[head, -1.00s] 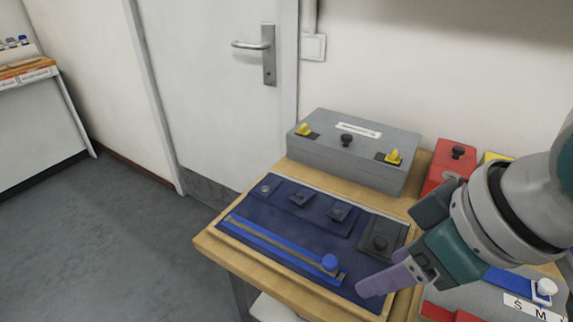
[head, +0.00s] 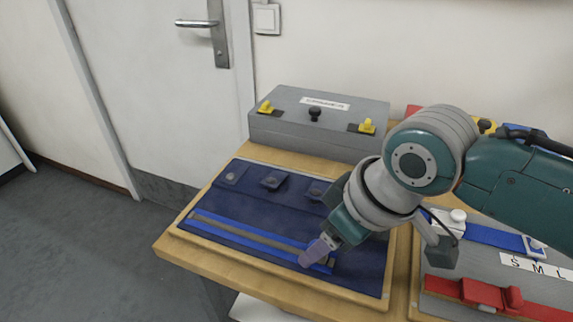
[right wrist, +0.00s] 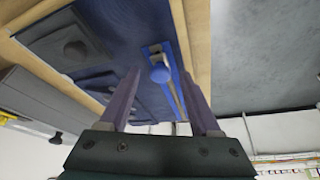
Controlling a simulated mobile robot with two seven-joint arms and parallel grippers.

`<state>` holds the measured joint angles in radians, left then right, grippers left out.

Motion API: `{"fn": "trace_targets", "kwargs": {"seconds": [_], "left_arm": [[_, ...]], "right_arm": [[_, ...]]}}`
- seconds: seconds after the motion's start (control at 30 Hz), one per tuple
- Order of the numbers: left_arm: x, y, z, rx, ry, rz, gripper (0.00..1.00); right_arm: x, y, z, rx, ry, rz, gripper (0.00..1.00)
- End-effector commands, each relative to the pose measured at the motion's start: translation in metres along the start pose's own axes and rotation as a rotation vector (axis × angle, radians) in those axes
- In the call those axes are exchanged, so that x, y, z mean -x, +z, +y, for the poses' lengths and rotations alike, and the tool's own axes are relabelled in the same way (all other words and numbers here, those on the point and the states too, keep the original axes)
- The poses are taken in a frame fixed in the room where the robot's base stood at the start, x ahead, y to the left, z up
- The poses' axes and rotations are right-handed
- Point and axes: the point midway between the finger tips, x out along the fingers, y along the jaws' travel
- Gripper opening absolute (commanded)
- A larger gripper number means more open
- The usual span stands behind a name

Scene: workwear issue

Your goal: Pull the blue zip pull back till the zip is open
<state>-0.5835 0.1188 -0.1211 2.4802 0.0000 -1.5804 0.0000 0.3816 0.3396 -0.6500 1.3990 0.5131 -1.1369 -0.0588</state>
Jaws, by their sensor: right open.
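The zip is a strip with blue edges (head: 240,230) and a tan middle, fixed on a dark blue panel (head: 362,270). The round blue zip pull (right wrist: 160,73) shows in the right wrist view, near one end of the strip. In the head view my right gripper hides it. My right gripper (head: 318,250) is open, with its purple fingers low over the strip's near right end. In the right wrist view the fingers of my right gripper (right wrist: 161,85) stand on either side of the pull, with a gap on both sides. My left gripper is not in view.
A grey box (head: 290,128) with yellow catches and a dark knob stands behind the panel. A grey board with a red strap (head: 480,292) and a size label (head: 535,268) lies to the right. The wooden table edge (head: 240,280) is close in front.

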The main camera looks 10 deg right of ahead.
Motion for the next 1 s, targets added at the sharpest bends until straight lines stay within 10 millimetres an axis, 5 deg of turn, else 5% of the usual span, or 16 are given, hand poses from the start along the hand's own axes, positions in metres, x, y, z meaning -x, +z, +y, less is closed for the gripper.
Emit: {"fn": "trace_targets", "kwargs": {"seconds": [0.27, 0.8, 1.0], "left_arm": [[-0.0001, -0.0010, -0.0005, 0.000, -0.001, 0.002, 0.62], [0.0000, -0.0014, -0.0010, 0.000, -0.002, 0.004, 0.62], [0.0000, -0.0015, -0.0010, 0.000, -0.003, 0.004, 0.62]], "right_arm": [[-0.0009, -0.0002, -0.0001, 0.001, 0.000, 0.000, 0.63], [-0.0008, 0.0001, 0.0000, 0.000, 0.000, 0.000, 0.02], [-0.0008, 0.0001, 0.0001, 0.000, 0.000, 0.000, 0.00]]}}
